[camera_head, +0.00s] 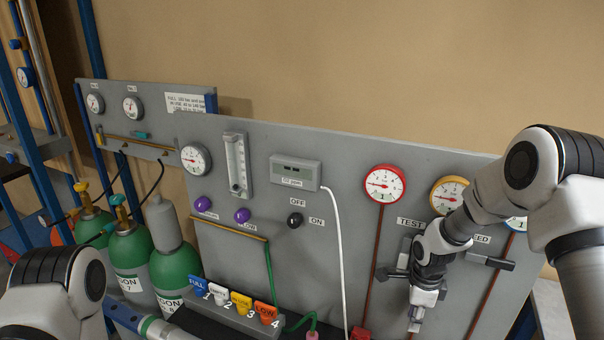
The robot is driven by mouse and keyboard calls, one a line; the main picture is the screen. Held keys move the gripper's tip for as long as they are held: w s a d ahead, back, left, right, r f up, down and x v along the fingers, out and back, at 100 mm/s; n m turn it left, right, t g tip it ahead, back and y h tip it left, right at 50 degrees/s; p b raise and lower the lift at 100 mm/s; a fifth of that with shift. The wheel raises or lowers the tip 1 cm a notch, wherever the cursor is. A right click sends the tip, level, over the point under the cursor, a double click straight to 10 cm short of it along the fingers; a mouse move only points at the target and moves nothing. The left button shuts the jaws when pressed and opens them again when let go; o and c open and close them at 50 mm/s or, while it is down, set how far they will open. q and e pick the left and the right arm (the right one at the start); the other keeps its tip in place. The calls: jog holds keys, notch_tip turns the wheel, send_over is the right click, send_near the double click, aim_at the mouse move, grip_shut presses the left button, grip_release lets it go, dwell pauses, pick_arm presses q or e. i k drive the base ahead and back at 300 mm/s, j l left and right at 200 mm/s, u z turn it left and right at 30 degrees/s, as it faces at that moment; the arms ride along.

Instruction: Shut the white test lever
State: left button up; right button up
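The TEST label (409,221) is on the grey panel (340,165), below and between the red-rimmed and yellow-rimmed gauges. My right gripper (418,308) is in front of the panel just below this label, pointing down. It covers much of the area under the label, and I cannot make out a white lever apart from it. A dark bar (392,273) sticks out left of the gripper; I cannot tell whether it belongs to the lever or the gripper. The gripper's fingers are too small and overlapped to read.
A dark feed handle (490,262) sits right of my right gripper. Red-rimmed (384,184) and yellow-rimmed (449,196) gauges are above. A white cable (341,250) hangs left of it. Green cylinders (131,262) and coloured numbered tags (241,303) are at lower left.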

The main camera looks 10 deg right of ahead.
aim_at(404, 255)
jog(key=k+j, duration=0.75)
jog(key=k, duration=0.1)
